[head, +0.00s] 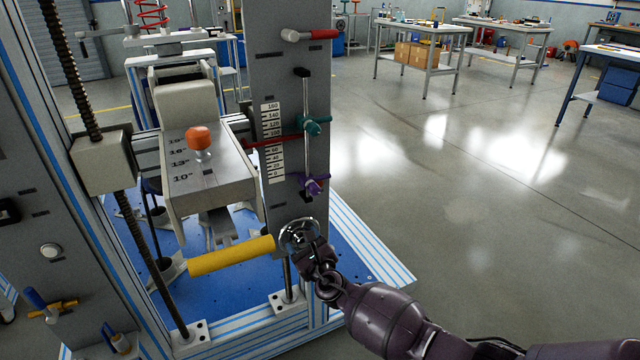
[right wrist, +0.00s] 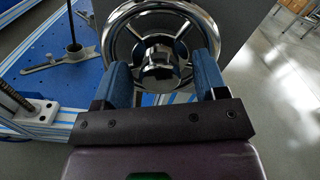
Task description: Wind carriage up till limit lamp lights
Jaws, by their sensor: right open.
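A chrome handwheel (head: 299,234) is on the lower part of the right grey column (head: 265,80). My right gripper (head: 308,246) is right in front of it. In the right wrist view the blue fingers of this gripper (right wrist: 162,76) stand apart, with the wheel's hub (right wrist: 157,52) between them; I cannot tell whether they touch it. The grey carriage (head: 103,163) sits around a threaded screw at left. A red pointer (head: 274,141) crosses the scale (head: 272,150) near its middle. A round whitish lamp (head: 50,251) on the left column looks unlit. My left gripper is out of view.
A teal stop (head: 315,125) and a purple stop (head: 314,186) are on a vertical rod beside the scale. A red-handled lever (head: 310,35) is above. The floor at right is clear up to the workbenches (head: 425,32).

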